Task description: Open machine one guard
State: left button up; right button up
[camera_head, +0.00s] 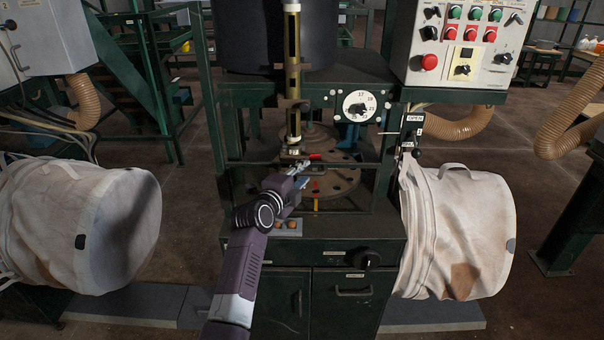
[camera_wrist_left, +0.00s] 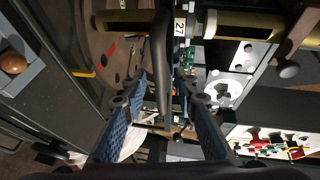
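Machine one (camera_head: 400,235) is a dark green press-like machine in the middle of the head view. Its guard shows as a thin dark frame (camera_head: 350,163) across the front of the work area, with a handle (camera_head: 318,170) near its middle. My left gripper (camera_head: 305,177) is at this handle. In the left wrist view a dark bar (camera_wrist_left: 162,60) runs between the blue fingers of my left gripper (camera_wrist_left: 160,80). Narrow gaps show on both sides of the bar, so the fingers are open around it. My right gripper is not in view.
A round brown plate (camera_head: 335,180) lies behind the guard, under a vertical brass-coloured column (camera_head: 292,70). A control panel (camera_head: 465,40) with red and green buttons stands at upper right. White bulk bags (camera_head: 110,225) (camera_head: 460,235) hang on both sides of the machine.

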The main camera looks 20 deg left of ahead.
pick_arm(q)
jog(key=shift+c, duration=0.4)
grip_shut()
